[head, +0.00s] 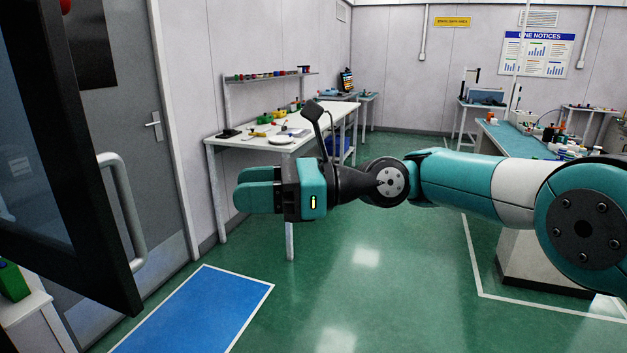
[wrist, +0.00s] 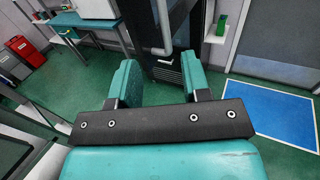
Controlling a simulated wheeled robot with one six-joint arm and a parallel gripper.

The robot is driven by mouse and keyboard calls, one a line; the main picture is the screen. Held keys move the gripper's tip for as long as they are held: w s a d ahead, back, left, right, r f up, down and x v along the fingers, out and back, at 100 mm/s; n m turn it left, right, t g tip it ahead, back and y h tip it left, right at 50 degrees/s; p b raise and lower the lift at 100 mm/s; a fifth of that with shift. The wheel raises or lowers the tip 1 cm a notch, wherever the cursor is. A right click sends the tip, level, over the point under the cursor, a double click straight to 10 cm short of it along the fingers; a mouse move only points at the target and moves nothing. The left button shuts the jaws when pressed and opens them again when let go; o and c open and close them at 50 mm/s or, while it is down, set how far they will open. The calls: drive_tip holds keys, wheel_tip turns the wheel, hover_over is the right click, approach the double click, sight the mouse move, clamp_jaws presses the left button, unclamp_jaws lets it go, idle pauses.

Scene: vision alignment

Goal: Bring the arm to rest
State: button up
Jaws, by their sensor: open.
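My arm reaches across the head view from the right, with teal and white links and dark joints. My gripper (head: 257,199) is at its left end, pointing left, in the air over the green floor and in front of the white workbench. In the wrist view my gripper (wrist: 159,82) shows two teal fingers set well apart. It is open, with nothing between the fingers.
A dark-framed door with a handle (head: 125,210) stands open at the left, near the gripper. A blue floor mat (head: 195,310) lies below. The white workbench (head: 320,130) behind bears small items. A teal-topped bench (head: 520,138) stands at the right. The middle floor is clear.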

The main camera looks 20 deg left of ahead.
drive_tip(key=w+d+r+n+t+h, duration=0.1)
drive_tip(key=w+d+n+t+h, duration=0.25)
drive_tip(key=d+n+t, duration=0.85)
drive_tip(key=s+d+f+n+h, duration=0.2)
drive_tip(key=s+d, duration=0.3)
drive_tip(key=d, duration=0.4)
drive_tip(key=s+d+f+n+g+h, duration=0.1)
drive_tip(key=s+d+f+n+h, duration=0.1)
drive_tip(key=d, duration=0.8)
drive_tip(key=s+d+f+n+g+h, duration=0.1)
drive_tip(key=s+d+f+n+h, duration=0.1)
drive_tip(key=s+d+f, duration=0.3)
drive_tip(key=s+d+h, duration=0.1)
drive_tip(key=s+d, duration=0.2)
drive_tip(key=d, duration=0.1)
drive_tip(key=shift+s+d+n, duration=0.25)
drive_tip(key=shift+d+n, duration=0.05)
drive_tip(key=shift+d, duration=0.1)
drive_tip(key=shift+h, duration=0.25)
